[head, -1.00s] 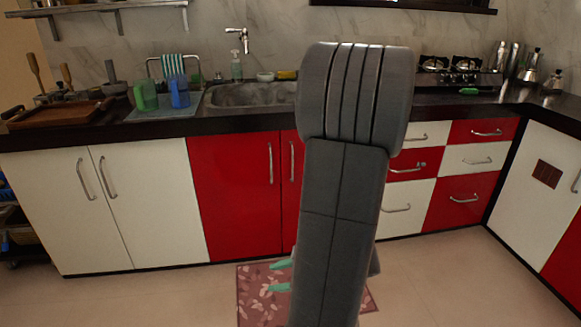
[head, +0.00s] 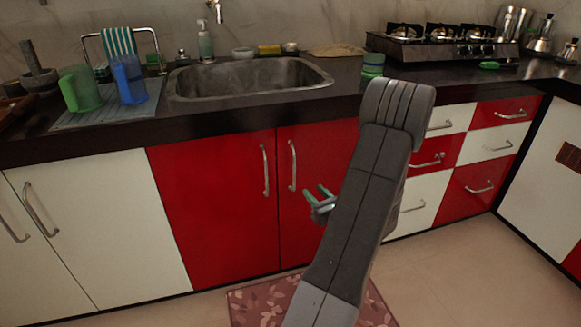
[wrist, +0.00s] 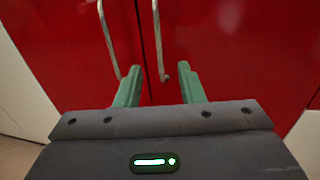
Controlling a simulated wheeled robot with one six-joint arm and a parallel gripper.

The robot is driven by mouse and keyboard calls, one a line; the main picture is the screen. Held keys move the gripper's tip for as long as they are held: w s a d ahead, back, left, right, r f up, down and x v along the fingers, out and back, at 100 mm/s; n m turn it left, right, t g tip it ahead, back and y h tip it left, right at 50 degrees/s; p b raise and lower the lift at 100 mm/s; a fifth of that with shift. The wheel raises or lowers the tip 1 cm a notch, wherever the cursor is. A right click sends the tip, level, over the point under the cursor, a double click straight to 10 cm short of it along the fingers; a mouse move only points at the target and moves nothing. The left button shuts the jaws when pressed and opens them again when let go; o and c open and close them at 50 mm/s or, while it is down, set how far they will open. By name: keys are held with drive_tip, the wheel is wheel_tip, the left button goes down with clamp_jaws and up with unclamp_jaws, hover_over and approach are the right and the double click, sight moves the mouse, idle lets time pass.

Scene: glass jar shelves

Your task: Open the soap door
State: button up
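Two red doors sit under the sink, a left one (head: 215,205) and a right one (head: 325,150); both look shut. I cannot tell for certain which is the soap door. The left handle (head: 265,170) and right handle (head: 292,165) are upright metal bars near the seam. My gripper (head: 316,192) is open and empty, with green fingers, in front of the right door near its handle's lower end. In the wrist view, the right handle (wrist: 158,40) shows between the fingers and the left handle (wrist: 107,40) ends by the left finger. Neither appears gripped.
A soap bottle (head: 205,42) stands on the counter behind the sink (head: 250,78). White doors (head: 90,230) are at left; red and white drawers (head: 465,190) are at right. A patterned mat (head: 265,305) lies on the floor before the red doors.

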sight(295, 172)
drive_tip(key=b+x, duration=0.2)
drive_tip(key=x, duration=1.1)
drive_tip(key=shift+a, duration=0.2)
drive_tip(key=shift+c, duration=0.4)
clamp_jaws()
